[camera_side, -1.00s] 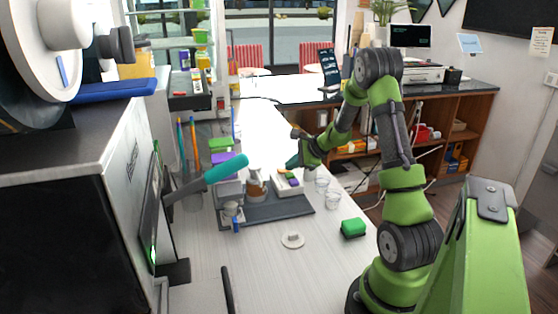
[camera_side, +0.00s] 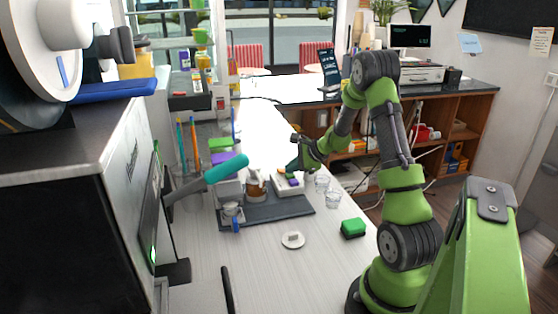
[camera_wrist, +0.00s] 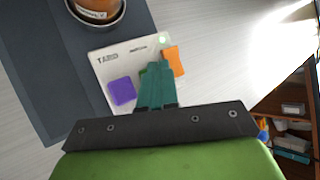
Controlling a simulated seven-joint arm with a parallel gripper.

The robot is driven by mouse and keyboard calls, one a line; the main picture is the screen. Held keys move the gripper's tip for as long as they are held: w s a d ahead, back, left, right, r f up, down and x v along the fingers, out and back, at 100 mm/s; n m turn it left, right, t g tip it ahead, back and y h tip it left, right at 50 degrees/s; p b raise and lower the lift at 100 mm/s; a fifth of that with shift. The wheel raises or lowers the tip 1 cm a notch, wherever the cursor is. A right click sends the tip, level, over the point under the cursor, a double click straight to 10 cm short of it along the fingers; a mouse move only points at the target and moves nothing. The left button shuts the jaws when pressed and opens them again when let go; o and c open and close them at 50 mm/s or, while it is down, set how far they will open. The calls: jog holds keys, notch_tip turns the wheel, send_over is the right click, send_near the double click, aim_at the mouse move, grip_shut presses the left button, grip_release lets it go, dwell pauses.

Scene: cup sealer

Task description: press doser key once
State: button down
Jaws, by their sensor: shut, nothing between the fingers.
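A small white box with coloured keys (camera_side: 279,190) sits on the dark grey tray, and it also shows in the wrist view (camera_wrist: 102,68). It carries a purple key (camera_wrist: 122,91), an orange key (camera_wrist: 174,61) and a green key (camera_wrist: 143,72) mostly hidden behind my fingers. My gripper (camera_wrist: 153,66) is shut and empty, with its teal fingertips over the green key between the other two. In the side view my gripper (camera_side: 290,168) is right at the back of the box top. I cannot tell whether the tips touch a key.
The dark tray (camera_side: 262,211) also holds an amber-brown jar (camera_side: 255,186) beside the box. Clear glasses (camera_side: 333,199) stand to the right. The counter's front is mostly clear.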

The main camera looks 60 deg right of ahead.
aim_at(292, 176)
jog(key=shift+f, duration=0.3)
dwell(0.4)
jog(key=shift+r, duration=0.9)
jog(key=shift+r, duration=2.55)
